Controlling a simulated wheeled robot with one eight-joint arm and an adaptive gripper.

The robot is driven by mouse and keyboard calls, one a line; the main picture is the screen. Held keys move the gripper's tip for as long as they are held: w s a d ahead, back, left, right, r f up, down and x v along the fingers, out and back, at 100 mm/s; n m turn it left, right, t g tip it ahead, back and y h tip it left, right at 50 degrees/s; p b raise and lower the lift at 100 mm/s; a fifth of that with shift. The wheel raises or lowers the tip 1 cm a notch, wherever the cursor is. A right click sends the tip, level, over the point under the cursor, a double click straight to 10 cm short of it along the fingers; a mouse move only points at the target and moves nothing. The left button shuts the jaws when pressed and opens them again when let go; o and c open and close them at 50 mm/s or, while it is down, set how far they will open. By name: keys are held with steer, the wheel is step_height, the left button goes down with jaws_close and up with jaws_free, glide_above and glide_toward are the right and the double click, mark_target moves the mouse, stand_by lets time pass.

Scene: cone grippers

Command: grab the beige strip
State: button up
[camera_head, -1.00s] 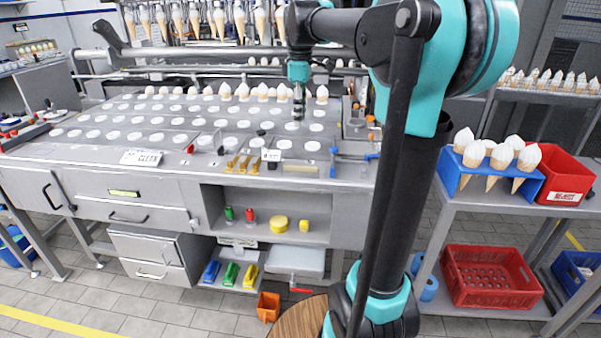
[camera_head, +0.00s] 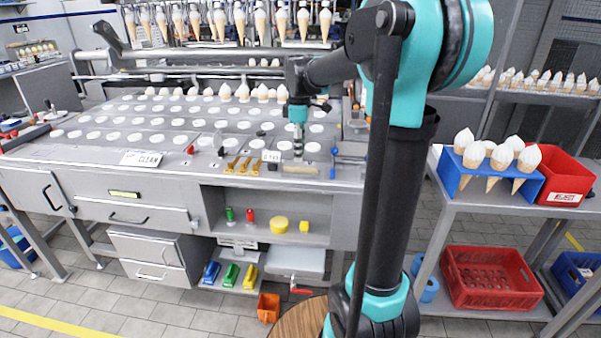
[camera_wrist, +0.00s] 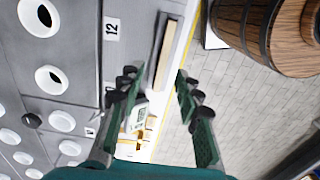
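The beige strip (camera_head: 300,169) lies on the grey worktop near its front edge, right of the yellow-brown pieces. In the wrist view the beige strip (camera_wrist: 168,46) is a narrow bar, seen beyond my fingertips and roughly in line with the gap between them. My gripper (camera_head: 298,152) is just behind and above the strip in the head view. In the wrist view my gripper (camera_wrist: 159,80) has its two green fingers spread with nothing between the tips. The exact height above the strip is hard to tell.
A small number label (camera_head: 271,156) and yellow-brown pieces (camera_head: 238,165) lie left of the strip. A blue-handled tool (camera_head: 335,160) lies to its right. White round slots (camera_head: 180,122) fill the worktop behind. A wooden barrel (camera_wrist: 268,35) stands beyond the front edge.

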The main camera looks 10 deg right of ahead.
mark_target(299, 167)
step_height(299, 167, down, 5)
steer(key=shift+s+a+r, duration=0.1)
steer(key=shift+s+a, duration=0.05)
steer(key=shift+c, duration=0.3)
jaws_close()
